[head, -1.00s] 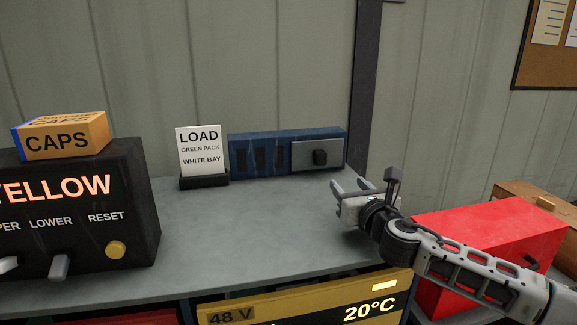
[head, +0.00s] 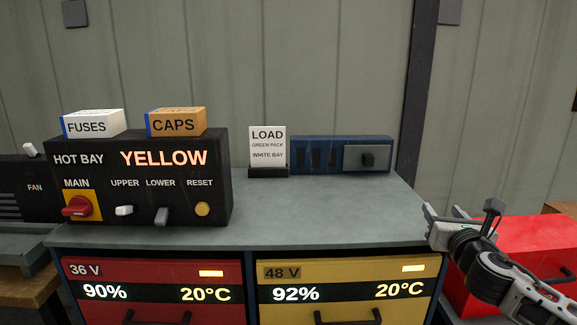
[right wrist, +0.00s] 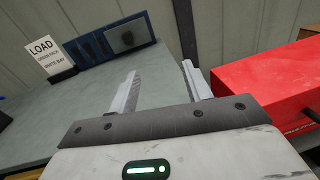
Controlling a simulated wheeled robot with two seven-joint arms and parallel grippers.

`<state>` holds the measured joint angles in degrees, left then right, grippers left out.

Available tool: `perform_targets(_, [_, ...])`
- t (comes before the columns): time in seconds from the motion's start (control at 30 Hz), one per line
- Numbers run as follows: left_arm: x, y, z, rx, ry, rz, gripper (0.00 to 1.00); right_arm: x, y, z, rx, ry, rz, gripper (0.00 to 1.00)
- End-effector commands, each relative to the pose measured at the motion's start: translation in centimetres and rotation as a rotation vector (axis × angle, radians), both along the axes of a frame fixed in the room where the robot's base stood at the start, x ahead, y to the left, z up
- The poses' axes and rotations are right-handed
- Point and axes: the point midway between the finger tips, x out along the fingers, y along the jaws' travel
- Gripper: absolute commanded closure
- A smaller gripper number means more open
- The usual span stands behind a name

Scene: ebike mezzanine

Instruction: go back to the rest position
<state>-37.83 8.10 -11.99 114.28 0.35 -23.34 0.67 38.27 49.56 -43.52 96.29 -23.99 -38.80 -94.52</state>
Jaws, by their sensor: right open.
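My right gripper (head: 459,226) is at the right edge of the grey bench top (head: 330,215) in the head view, beside the red box (head: 535,245). In the right wrist view its two fingers (right wrist: 162,88) stand apart with nothing between them. The gripper holds nothing and appears clear of the bench objects. My left gripper is not in the head view.
A black control box (head: 140,170) reading YELLOW carries a FUSES box (head: 94,124) and a CAPS box (head: 175,122). A LOAD sign (head: 267,147) and a blue panel (head: 325,155) stand at the back. Red (head: 150,275) and yellow (head: 345,272) battery packs sit below.

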Motion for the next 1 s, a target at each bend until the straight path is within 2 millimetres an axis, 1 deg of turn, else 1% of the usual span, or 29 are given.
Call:
perform_targets(0.03, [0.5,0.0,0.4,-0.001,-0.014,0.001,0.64,-0.1,-1.6,-0.2,0.012,0.002,-0.033,0.51])
perform_targets(0.1, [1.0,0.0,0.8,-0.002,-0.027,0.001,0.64,-0.3,-3.8,-0.3,0.029,0.001,-0.078,0.51])
perform_targets(0.17, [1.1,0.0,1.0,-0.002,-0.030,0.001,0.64,-0.6,-5.8,-0.4,0.044,-0.001,-0.120,0.51])
perform_targets(0.2, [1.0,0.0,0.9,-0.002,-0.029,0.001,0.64,-0.8,-7.2,-0.5,0.054,-0.001,-0.150,0.51])
perform_targets(0.27, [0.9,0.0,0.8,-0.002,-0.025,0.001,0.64,-1.3,-9.5,-0.7,0.070,-0.003,-0.197,0.51])
perform_targets(0.3, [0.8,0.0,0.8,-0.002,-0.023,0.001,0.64,-1.6,-11.2,-0.8,0.080,-0.004,-0.231,0.51])
perform_targets(0.37, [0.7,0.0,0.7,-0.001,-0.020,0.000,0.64,-2.4,-13.8,-1.1,0.096,-0.004,-0.285,0.51])
perform_targets(0.4, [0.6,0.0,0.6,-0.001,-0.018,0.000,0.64,-3.0,-15.7,-1.3,0.105,-0.005,-0.322,0.51])
perform_targets(0.47, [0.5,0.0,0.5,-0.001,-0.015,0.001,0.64,-4.1,-18.5,-1.5,0.120,-0.007,-0.380,0.51])
perform_targets(0.5, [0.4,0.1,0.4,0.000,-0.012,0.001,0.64,-4.9,-20.3,-1.6,0.128,-0.008,-0.419,0.51])
perform_targets(0.57, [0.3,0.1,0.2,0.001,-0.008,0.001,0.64,-6.1,-22.9,-1.9,0.139,-0.010,-0.474,0.51])
perform_targets(0.6, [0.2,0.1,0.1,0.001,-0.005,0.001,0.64,-7.0,-24.6,-1.9,0.145,-0.013,-0.508,0.51])
perform_targets(0.67, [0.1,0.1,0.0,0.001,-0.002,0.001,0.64,-8.4,-27.0,-2.1,0.154,-0.015,-0.559,0.51])
perform_targets(0.7, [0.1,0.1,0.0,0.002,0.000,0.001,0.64,-9.3,-28.5,-2.1,0.159,-0.018,-0.592,0.51])
perform_targets(0.73, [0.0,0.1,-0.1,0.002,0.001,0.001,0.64,-9.9,-29.4,-2.2,0.171,-0.023,-0.611,0.51])
perform_targets(0.8, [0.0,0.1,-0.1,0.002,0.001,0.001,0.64,-9.0,-28.2,-2.3,0.353,-0.082,-0.566,0.51])
perform_targets(0.87, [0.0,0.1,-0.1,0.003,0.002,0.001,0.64,-8.7,-27.8,-2.4,0.501,-0.125,-0.542,0.51])
perform_targets(0.97, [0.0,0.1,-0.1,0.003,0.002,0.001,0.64,-8.2,-27.1,-2.7,0.765,-0.196,-0.498,0.51])
perform_targets(1.0, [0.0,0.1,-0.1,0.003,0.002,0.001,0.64,-8.0,-26.8,-2.9,0.881,-0.226,-0.478,0.51])
